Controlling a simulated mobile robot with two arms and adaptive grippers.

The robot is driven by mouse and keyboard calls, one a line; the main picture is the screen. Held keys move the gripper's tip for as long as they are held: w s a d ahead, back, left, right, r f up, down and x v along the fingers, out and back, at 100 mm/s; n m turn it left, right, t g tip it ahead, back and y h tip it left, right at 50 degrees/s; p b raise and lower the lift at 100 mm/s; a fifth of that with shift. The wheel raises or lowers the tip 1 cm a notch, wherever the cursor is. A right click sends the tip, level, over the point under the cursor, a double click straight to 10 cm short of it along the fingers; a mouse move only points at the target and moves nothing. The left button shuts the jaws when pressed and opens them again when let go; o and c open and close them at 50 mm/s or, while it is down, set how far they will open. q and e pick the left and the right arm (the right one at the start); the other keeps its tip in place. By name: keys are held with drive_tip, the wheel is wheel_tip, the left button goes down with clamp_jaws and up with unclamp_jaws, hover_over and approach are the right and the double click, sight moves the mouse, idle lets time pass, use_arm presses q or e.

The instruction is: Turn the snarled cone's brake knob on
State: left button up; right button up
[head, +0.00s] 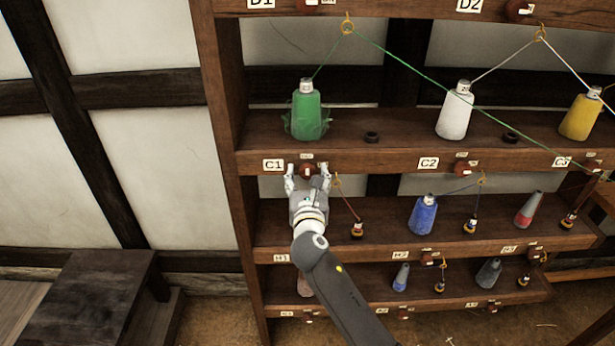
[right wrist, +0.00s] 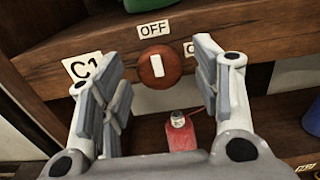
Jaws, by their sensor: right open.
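The snarled green cone (head: 306,112) stands on the shelf above the C1 label (head: 273,164), with loose loops of yarn around it. Its brake knob (right wrist: 159,68) is round and red-brown with a white bar, on the shelf's front edge right of C1. The bar is near upright and points to the OFF label (right wrist: 154,29). A second label (right wrist: 190,48) right of the knob is mostly hidden by a finger. My right gripper (head: 308,179) is open in front of the knob, its fingers either side and apart from it. My left gripper is not in view.
A white cone (head: 455,112) and a yellow cone (head: 580,116) stand farther right on the same shelf. A red cone (right wrist: 182,134) stands below the knob. A green thread (head: 400,62) runs through the guide ring (head: 347,24). A dark bench (head: 85,295) is at lower left.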

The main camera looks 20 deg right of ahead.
drive_tip(key=shift+c, duration=0.5)
drive_tip(key=c, duration=1)
drive_tip(key=shift+o, duration=0.2)
drive_tip(key=shift+m, duration=0.3)
drive_tip(key=m, duration=0.3)
drive_tip(key=shift+m+b, duration=0.3)
drive_tip(key=shift+b, duration=0.05)
drive_tip(key=m+b, duration=0.1)
drive_tip(key=m, duration=0.3)
drive_tip(key=m+b, duration=0.2)
drive_tip(key=m, duration=0.3)
drive_tip(key=shift+m, duration=0.4)
drive_tip(key=shift+m+b, duration=0.75)
drive_tip(key=shift+m, duration=1.15)
